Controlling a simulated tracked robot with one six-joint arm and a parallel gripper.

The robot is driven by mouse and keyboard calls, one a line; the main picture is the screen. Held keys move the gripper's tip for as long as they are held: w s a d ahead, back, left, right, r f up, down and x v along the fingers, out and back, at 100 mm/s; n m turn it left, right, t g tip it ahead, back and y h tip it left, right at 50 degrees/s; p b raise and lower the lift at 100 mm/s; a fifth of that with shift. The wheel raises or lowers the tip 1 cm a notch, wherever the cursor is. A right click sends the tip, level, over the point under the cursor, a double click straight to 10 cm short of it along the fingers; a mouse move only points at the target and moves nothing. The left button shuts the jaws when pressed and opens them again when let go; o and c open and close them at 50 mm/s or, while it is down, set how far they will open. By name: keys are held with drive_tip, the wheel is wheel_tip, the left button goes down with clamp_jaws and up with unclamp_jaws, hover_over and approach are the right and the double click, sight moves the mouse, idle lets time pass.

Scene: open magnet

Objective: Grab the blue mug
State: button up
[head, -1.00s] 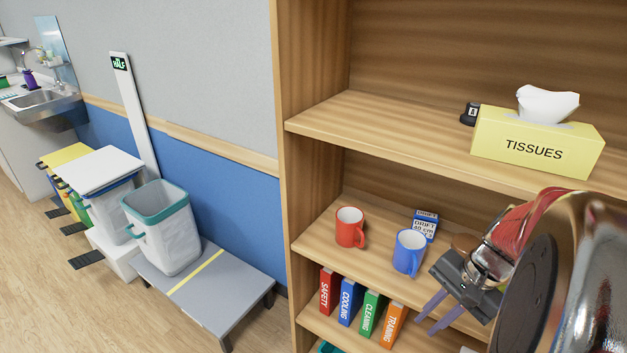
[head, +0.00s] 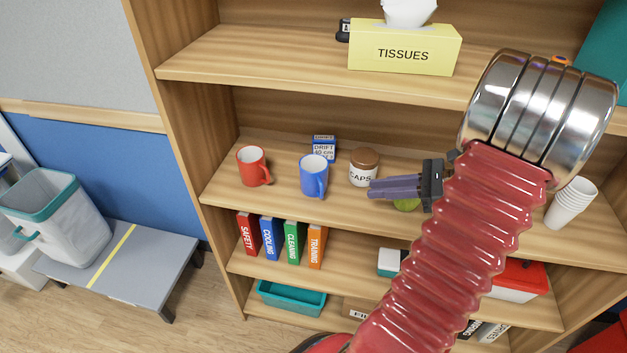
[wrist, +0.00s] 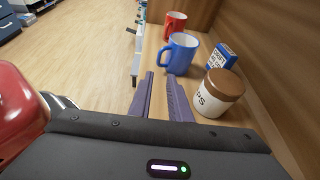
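The blue mug (head: 313,175) stands upright on the middle shelf (head: 225,190), its handle toward the front right. In the wrist view the mug (wrist: 181,54) is just beyond my fingertips, slightly right of the gap, with its handle on the left. My gripper (head: 371,188) points left from the mug's right side, in front of the CAPS jar. In the wrist view my gripper (wrist: 160,76) has its two purple fingers apart with nothing between them. The fingertips look clear of the mug.
A red mug (head: 252,167) stands left of the blue mug, and a DRIFT box (head: 324,148) behind it. The white CAPS jar (wrist: 216,95) is close to the right finger. A tissue box (head: 404,50) sits on the shelf above. Binders (head: 268,238) stand below.

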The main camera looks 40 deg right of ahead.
approach(316, 181)
drive_tip(key=a+f, duration=0.1)
drive_tip(key=f, duration=0.2)
drive_tip(key=shift+s+a, duration=0.4)
drive_tip(key=shift+x, duration=2.55)
drive_tip(key=shift+a+r, duration=0.2)
clamp_jaws()
